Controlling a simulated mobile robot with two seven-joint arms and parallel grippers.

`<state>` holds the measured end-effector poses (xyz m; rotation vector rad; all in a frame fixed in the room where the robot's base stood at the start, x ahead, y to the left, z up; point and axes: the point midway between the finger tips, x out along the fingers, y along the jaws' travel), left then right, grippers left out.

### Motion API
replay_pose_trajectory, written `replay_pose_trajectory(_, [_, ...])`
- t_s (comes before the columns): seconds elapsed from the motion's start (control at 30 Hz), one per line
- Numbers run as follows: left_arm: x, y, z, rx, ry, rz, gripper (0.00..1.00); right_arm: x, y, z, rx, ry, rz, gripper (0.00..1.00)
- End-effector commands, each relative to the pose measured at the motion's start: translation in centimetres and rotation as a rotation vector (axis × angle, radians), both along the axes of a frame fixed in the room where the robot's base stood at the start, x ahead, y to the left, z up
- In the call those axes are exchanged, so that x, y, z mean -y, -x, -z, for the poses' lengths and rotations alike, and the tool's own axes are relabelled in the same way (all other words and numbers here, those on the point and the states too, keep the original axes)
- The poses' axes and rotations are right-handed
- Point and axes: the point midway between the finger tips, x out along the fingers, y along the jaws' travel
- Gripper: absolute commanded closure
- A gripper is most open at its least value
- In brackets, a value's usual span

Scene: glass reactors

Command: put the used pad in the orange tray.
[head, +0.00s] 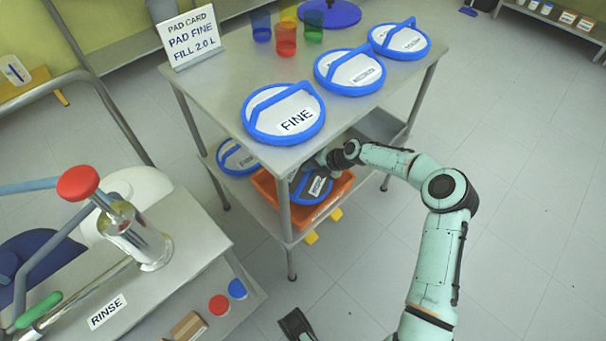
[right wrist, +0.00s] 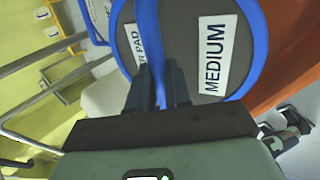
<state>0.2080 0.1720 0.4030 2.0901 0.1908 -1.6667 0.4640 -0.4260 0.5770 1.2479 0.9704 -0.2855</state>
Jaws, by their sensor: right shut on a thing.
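The used pad is a dark grey disc with a blue rim and handle (head: 312,190). In the head view it is at the orange tray (head: 266,188) on the cart's lower shelf, partly hidden by the upper shelf and a leg. I cannot tell whether it touches the tray floor. In the right wrist view the pad (right wrist: 187,65) shows a MEDIUM label, and orange tray wall (right wrist: 285,55) shows behind it. My right gripper (head: 325,160) is shut on the pad's handle. A dark part at the bottom edge may be my left gripper (head: 296,325); its jaws do not show.
The cart top (head: 215,90) holds a FINE pad (head: 284,112), two more white pads, coloured cups and a pad card (head: 190,35). Another pad (head: 237,157) lies on the lower shelf left of the tray. A cart leg (head: 286,225) stands before the tray. A RINSE bench (head: 190,240) is at left.

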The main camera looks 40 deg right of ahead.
Motion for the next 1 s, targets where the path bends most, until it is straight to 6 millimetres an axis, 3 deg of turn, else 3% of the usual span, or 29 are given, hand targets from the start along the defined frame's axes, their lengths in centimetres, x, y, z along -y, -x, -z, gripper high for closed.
replay_pose_trajectory(0.2, [-0.6, -0.6, 1.2, 0.011, -0.012, -0.011, 0.57, -0.5, -0.9, 2.3, -0.008, 0.007, -0.004, 1.00])
replay_pose_trajectory(0.57, [-1.0, 3.3, 4.5, -0.119, -0.004, -0.014, 0.57, -1.4, -2.8, 1.5, -0.266, 0.146, -0.003, 1.00])
replay_pose_trajectory(0.63, [-1.1, 3.9, 5.0, -0.139, -0.004, -0.016, 0.57, -1.2, -2.5, 2.7, -0.271, 0.141, 0.002, 1.00])
replay_pose_trajectory(1.0, [-1.2, 4.3, 5.1, -0.154, -0.002, -0.017, 0.57, -1.3, -2.5, 3.1, -0.265, 0.140, 0.000, 1.00])
